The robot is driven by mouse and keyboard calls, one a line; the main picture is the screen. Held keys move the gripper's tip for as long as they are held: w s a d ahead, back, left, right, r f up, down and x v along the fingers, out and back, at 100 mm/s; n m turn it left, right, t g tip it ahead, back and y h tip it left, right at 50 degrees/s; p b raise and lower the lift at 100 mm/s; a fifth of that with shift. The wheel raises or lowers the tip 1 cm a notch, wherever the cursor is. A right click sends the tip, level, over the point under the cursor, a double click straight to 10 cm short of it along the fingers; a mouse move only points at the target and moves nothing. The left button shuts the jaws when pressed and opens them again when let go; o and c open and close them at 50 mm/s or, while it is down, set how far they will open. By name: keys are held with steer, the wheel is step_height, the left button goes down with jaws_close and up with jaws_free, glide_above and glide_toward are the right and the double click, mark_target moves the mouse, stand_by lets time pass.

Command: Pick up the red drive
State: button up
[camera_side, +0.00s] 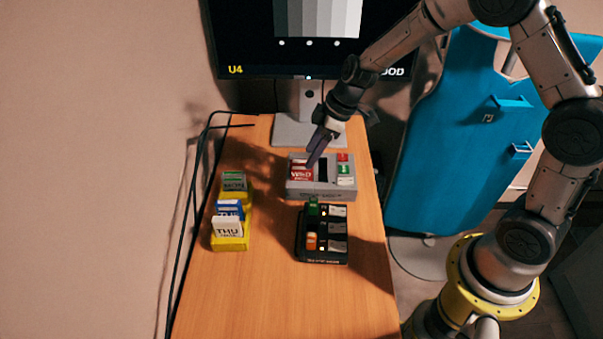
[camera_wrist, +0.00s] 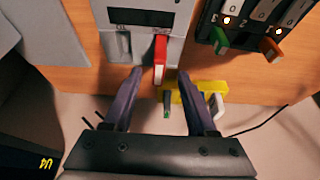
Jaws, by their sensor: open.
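The red drive (camera_side: 300,172) with white lettering stands in the left part of a grey dock (camera_side: 322,194) on the wooden desk. In the wrist view the red drive (camera_wrist: 160,58) sticks out of the dock (camera_wrist: 178,42), between my two fingers. My gripper (camera_side: 314,158) is above the dock at the red drive, fingers pointing down. In the wrist view my gripper (camera_wrist: 160,76) is open, with a finger on each side of the drive and visible gaps. The drive's lower end is hidden in the dock.
A black rack (camera_side: 322,262) with green and orange drives stands in front of the dock. A yellow holder (camera_side: 231,243) with several cards is at left. A monitor stand (camera_side: 308,130) is close behind. Cables (camera_side: 197,170) run along the left edge. The desk's front (camera_side: 270,305) is clear.

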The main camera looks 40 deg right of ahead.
mark_target(305, 162)
steer(key=shift+x, duration=3.25)
steer(key=shift+w+r, duration=0.1)
jaws_close()
